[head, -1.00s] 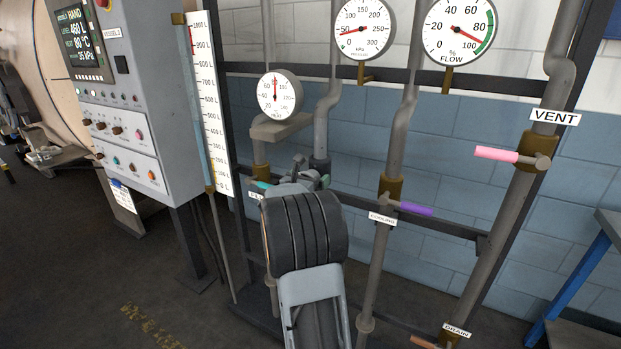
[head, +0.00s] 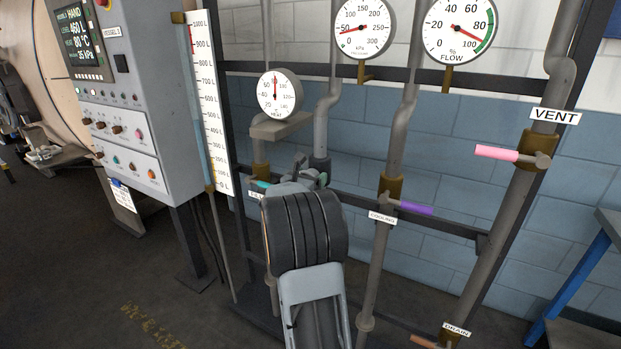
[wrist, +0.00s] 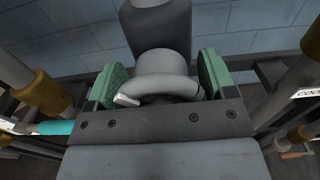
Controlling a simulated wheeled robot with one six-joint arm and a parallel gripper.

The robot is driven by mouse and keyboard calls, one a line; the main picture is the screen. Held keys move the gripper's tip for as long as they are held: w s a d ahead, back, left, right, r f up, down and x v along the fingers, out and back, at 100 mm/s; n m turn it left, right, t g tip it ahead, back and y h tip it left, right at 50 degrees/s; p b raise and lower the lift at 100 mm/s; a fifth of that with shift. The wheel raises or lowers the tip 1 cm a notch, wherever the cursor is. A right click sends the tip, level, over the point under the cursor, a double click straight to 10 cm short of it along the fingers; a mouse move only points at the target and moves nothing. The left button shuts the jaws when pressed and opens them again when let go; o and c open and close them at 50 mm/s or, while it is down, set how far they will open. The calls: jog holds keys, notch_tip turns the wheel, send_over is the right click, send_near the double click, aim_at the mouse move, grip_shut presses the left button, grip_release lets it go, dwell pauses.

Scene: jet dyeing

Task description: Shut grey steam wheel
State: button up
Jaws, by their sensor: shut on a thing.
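The grey steam wheel (wrist: 180,88) is in the middle of the wrist view, a rounded rim with a small white mark at its left, in front of a grey pipe fitting. My gripper (wrist: 160,78) is shut on it, with a green pad at each side. The lower part of the wheel is hidden by the gripper's body. In the head view my gripper (head: 298,178) is at the pipe below the heat gauge, and my arm hides most of the wheel and its label.
A teal handle (wrist: 62,127) is close on the left. The purple cooling handle (head: 415,209) is to the right, with the pink vent handle (head: 496,153) beyond. The heat gauge (head: 279,94) hangs above. A control cabinet (head: 150,90) and level scale (head: 208,105) stand left.

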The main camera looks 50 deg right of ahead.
jog(key=shift+f+b, duration=0.15)
jog(key=shift+b, duration=0.15)
jog(key=shift+f+m+b, duration=0.2)
jog(key=shift+m+b, duration=0.4)
jog(key=shift+b, duration=0.55)
jog(key=m+b, duration=0.2)
jog(key=b, duration=0.2)
jog(key=shift+s, duration=0.1)
jog(key=m+b, duration=0.3)
jog(key=b, duration=0.1)
jog(key=shift+m+b, duration=0.3)
jog(key=shift+b, duration=0.05)
jog(key=shift+r+m+b, duration=0.2)
jog(key=shift+m+b, duration=0.3)
jog(key=shift+b, duration=0.1)
jog(key=shift+r, duration=0.1)
jog(key=o, duration=0.9)
jog(key=shift+s, duration=0.1)
